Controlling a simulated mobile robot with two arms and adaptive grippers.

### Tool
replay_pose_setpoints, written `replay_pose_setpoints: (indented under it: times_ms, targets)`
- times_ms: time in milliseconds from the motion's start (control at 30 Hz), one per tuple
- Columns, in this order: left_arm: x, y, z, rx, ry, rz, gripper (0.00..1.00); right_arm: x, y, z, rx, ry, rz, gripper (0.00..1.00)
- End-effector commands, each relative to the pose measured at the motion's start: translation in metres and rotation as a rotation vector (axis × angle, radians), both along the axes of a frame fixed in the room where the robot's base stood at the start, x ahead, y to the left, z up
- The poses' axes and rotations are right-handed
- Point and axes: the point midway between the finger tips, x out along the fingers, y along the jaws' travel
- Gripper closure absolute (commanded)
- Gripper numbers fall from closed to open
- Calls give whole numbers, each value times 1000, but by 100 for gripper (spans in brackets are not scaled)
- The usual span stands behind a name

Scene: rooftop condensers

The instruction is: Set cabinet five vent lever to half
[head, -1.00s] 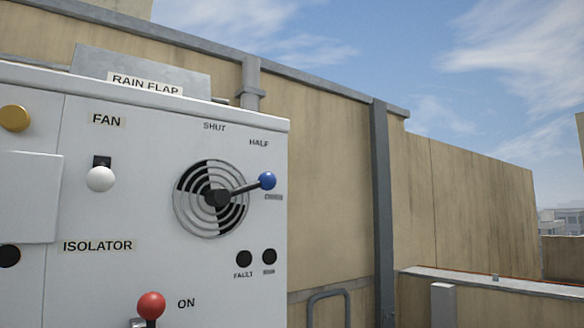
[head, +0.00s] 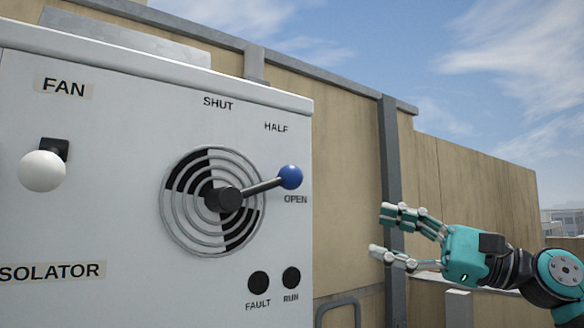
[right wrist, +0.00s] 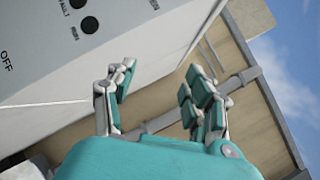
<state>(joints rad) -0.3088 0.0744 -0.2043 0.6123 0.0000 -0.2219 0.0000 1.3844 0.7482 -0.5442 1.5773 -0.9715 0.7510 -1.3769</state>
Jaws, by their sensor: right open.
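The vent lever (head: 262,187) is a dark arm with a blue ball knob (head: 291,177), on a dark hub in front of a round slotted vent (head: 180,228). It points right and slightly up, its knob just above the OPEN label (head: 295,199). The HALF label (head: 276,127) is higher, and SHUT (head: 218,103) is at the top. My right gripper (head: 381,232) is open and empty, right of the knob and apart from it, fingers pointing left. Its spread fingers also show in the right wrist view (right wrist: 158,88); the lever does not. My left gripper is out of view.
The light grey cabinet (head: 120,210) also carries a white FAN knob (head: 42,171) at left. Dark FAULT (head: 259,282) and RUN (head: 291,278) lamps sit below the vent. A tan wall (head: 345,200) with a grey post (head: 391,160) stands behind. Open air separates gripper and lever.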

Motion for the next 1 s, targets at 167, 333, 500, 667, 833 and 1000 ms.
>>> replay_pose_setpoints:
  times_ms: [167, 333, 500, 667, 833, 1000]
  targets:
    - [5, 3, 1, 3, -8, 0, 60, -111, 10, 60, -458, -603, -174, 47]
    - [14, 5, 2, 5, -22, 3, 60, -160, 4, 75, -712, -911, -303, 47]
    - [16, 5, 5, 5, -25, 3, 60, -173, 5, 79, -798, -1007, -349, 47]
    - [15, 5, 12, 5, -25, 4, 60, -162, 22, 81, -800, -1011, -348, 47]
    - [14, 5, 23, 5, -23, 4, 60, -143, 53, 81, -797, -1010, -344, 47]
    - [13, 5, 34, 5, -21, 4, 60, -122, 84, 82, -794, -1008, -344, 47]
